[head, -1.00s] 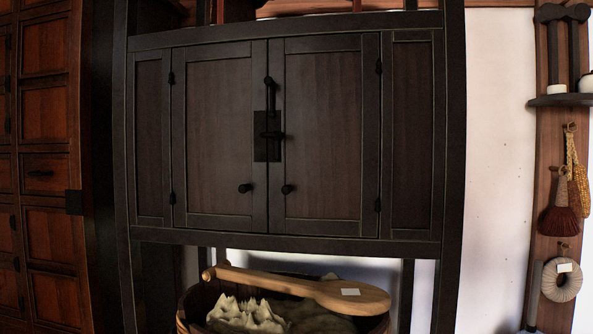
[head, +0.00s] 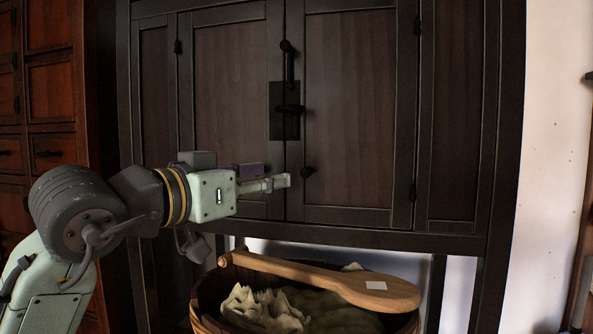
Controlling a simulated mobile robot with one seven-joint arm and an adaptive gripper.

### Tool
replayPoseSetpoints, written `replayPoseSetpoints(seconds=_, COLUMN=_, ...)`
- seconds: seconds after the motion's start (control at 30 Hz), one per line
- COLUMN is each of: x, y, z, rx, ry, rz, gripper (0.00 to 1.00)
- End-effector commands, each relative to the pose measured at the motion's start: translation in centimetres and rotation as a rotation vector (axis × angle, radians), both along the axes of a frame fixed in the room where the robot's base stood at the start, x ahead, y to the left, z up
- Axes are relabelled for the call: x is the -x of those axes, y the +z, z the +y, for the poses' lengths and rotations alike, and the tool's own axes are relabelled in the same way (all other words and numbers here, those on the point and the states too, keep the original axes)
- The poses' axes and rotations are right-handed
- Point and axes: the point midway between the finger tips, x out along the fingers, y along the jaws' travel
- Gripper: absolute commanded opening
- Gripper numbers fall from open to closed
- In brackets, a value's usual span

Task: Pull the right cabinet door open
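The right cabinet door (head: 350,110) is dark wood in a black frame and looks shut, flush with the left door (head: 235,90). Its small dark round knob (head: 308,172) is near its lower left corner. My gripper (head: 282,182) reaches in from the left, in front of the lower doors, with its tips just left of the knob and seemingly apart from it. The fingers are seen from the side, so their opening does not show. The left door's knob is hidden behind my gripper. A black latch with a vertical handle (head: 287,105) sits at the seam between the doors.
Below the cabinet stands a wooden tub (head: 205,300) with pale lumpy contents and a large wooden paddle (head: 340,281) across it. A reddish wooden chest (head: 50,95) is at left. A white wall (head: 560,130) is at right.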

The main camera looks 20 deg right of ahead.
Motion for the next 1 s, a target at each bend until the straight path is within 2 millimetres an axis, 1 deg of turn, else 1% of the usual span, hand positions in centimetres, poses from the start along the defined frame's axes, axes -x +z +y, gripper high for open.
replayPoseSetpoints(seconds=0.03, x=-0.5, y=0.3, z=-0.9, rx=-0.001, ry=-0.002, rz=0.000, gripper=0.35)
replayPoseSetpoints(seconds=0.2, x=-2.3, y=0.4, z=-3.6, rx=0.000, ry=-0.001, rz=-0.001, gripper=0.35)
replayPoseSetpoints(seconds=0.3, x=-3.3, y=0.3, z=-5.0, rx=0.001, ry=0.000, rz=-0.001, gripper=0.35)
replayPoseSetpoints(seconds=0.43, x=-4.2, y=0.3, z=-6.4, rx=0.001, ry=0.000, rz=-0.002, gripper=0.35)
replayPoseSetpoints(seconds=0.6, x=-4.7, y=0.1, z=-7.2, rx=0.002, ry=0.000, rz=-0.004, gripper=0.35)
replayPoseSetpoints(seconds=0.87, x=-4.8, y=0.1, z=-7.2, rx=0.003, ry=0.001, rz=-0.004, gripper=0.35)
replayPoseSetpoints(seconds=1.0, x=-4.8, y=0.1, z=-7.2, rx=0.003, ry=0.001, rz=-0.004, gripper=0.26)
